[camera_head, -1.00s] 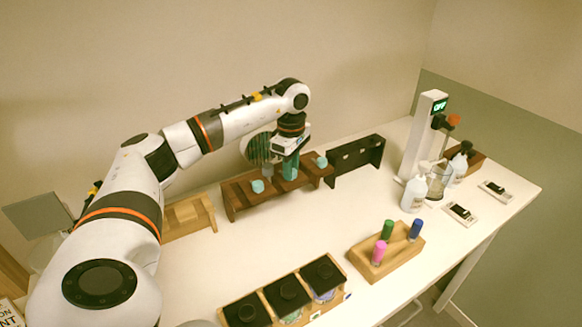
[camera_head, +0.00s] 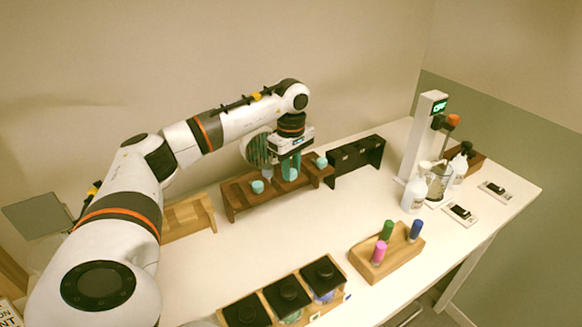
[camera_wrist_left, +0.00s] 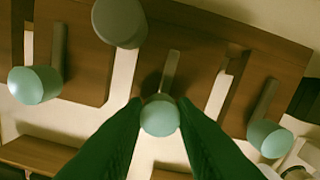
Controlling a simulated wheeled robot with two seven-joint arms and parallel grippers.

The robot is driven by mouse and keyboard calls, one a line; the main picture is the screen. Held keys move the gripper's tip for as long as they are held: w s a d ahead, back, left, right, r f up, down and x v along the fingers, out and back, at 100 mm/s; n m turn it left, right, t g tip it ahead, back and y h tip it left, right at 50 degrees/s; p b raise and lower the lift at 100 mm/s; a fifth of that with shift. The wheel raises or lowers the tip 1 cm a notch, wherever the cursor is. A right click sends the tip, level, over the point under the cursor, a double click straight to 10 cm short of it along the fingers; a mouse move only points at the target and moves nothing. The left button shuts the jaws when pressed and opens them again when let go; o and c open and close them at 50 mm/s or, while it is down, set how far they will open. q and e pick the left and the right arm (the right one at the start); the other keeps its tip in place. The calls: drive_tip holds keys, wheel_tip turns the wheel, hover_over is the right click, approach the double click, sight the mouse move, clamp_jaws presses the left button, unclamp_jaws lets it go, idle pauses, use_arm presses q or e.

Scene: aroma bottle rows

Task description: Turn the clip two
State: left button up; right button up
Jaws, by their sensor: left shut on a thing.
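A dark brown wooden rack (camera_head: 231,205) stands at the back of the white table and holds three clips with teal round ends. The left clip (camera_head: 258,187) and right clip (camera_head: 321,162) stand free. My left gripper (camera_head: 291,172) points down over the middle of the rack, shut on the middle clip, which it mostly hides in the head view. In the left wrist view, the green fingers (camera_wrist_left: 160,122) close around the middle clip's teal end (camera_wrist_left: 160,117). The left clip (camera_wrist_left: 35,85) and right clip (camera_wrist_left: 269,138) show on either side. My right gripper is out of view.
A black rack (camera_head: 356,157) stands right of the brown one and a light wooden rack (camera_head: 205,213) left. A block with coloured bottles (camera_head: 372,270) and black-lidded jars (camera_head: 286,290) are in front. The table between is clear.

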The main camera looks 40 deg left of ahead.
sight(292, 171)
use_arm(q)
drive_tip(key=o, duration=1)
drive_tip(key=shift+r, duration=0.1)
drive_tip(key=shift+r, duration=0.35)
wheel_tip(292, 171, up, 11)
drive_tip(key=shift+r+b, duration=0.1)
drive_tip(key=shift+b, duration=0.55)
